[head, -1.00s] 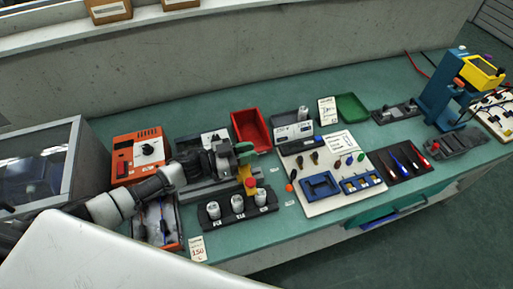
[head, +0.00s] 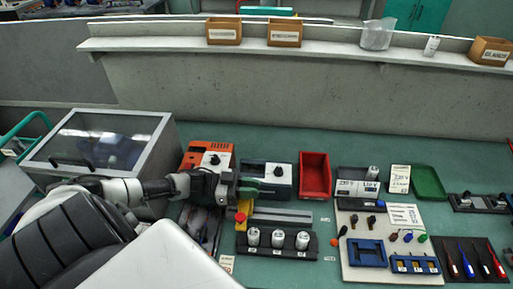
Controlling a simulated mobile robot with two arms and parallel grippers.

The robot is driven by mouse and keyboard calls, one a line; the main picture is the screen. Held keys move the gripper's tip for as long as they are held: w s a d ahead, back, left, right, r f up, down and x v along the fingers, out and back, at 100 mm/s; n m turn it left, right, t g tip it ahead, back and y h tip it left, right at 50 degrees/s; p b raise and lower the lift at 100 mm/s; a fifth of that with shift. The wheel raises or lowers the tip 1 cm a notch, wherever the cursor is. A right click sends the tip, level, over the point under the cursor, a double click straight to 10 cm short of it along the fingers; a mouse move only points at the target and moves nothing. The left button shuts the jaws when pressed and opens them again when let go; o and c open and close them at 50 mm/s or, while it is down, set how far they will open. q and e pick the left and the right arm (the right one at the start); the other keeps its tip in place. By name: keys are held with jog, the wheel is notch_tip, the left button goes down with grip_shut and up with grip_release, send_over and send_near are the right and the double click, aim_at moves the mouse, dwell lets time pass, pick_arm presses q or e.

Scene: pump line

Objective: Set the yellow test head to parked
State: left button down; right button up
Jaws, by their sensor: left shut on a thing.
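My left gripper (head: 230,188) reaches in from the left over the bench, beside the orange unit. A small yellow block with a red knob (head: 241,215) stands just below the gripper in the picture. My right gripper is not in view.
An orange unit (head: 197,155), a grey box with a dark window (head: 101,142) and a red bin (head: 315,175) stand around the gripper. A black rack (head: 265,254) holds white cylinders. A white board (head: 388,272) carries blue holders. Bare green bench (head: 330,145) lies behind.

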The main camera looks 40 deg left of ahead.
pick_arm(q)
jog(key=c, duration=1.3)
grip_release()
jog(key=shift+d, duration=0.1)
jog(key=shift+o, duration=1.6)
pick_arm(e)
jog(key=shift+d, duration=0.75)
pick_arm(q)
jog(key=shift+r, duration=0.3)
jog(key=w+d+r+b, duration=0.1)
jog(key=d+r+b, duration=0.1)
jog(key=d+r, duration=0.8)
jog(key=shift+w+d+r+b, duration=0.25)
jog(key=shift+d+b, duration=0.1)
jog(key=shift+d, duration=0.4)
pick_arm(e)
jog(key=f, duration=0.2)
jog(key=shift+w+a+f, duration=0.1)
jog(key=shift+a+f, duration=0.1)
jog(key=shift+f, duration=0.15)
